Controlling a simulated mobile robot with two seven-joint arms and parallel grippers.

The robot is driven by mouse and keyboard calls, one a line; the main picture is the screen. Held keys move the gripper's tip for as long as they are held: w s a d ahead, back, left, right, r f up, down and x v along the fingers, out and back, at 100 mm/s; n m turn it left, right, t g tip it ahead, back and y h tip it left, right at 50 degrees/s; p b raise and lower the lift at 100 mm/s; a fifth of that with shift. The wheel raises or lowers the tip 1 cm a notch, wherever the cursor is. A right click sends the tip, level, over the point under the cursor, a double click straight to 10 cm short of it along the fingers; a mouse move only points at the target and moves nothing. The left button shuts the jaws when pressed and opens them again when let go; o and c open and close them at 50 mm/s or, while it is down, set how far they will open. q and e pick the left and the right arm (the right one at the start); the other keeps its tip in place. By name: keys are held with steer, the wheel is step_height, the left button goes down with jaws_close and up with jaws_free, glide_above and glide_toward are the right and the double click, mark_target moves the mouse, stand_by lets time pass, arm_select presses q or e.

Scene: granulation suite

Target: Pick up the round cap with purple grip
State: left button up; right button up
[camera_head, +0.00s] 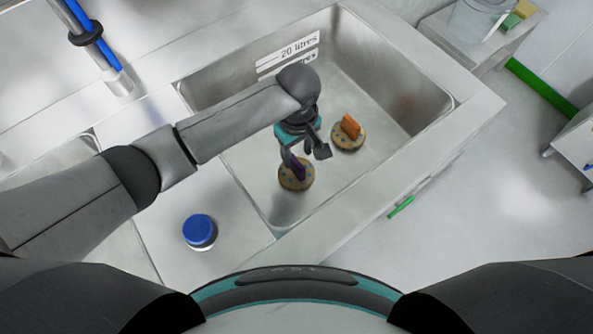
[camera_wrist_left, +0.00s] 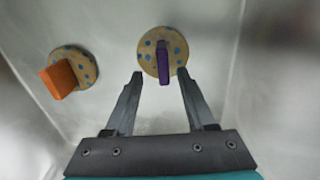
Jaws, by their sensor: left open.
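The round cap with purple grip (camera_head: 296,178) lies in the steel sink (camera_head: 245,185); it is a tan disc with blue spots and an upright purple bar. In the left wrist view the purple-grip cap (camera_wrist_left: 150,61) is at upper middle. My left gripper (camera_head: 306,160) is open, over the cap in the head view. In the wrist view its two fingers (camera_wrist_left: 159,75) stand on either side of the purple bar, apart from it. The gripper partly hides the cap in the head view. My right gripper is not in view.
A similar spotted cap with an orange grip (camera_head: 349,132) lies in the sink, close to the right of the gripper. Sink walls surround both caps. A blue-lidded jar (camera_head: 200,231) stands on the counter at left. The sink floor toward the right is clear.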

mark_target(296, 162)
arm_select(q)
steer(key=f, duration=0.1)
steer(key=f+b, duration=0.1)
steer(key=f, duration=0.1)
steer(key=f+b, duration=0.1)
steer(key=f, duration=0.1)
steer(key=shift+s+a+f, duration=0.1)
steer(key=shift+s, duration=0.2)
jaws_close()
stand_by(1.1)
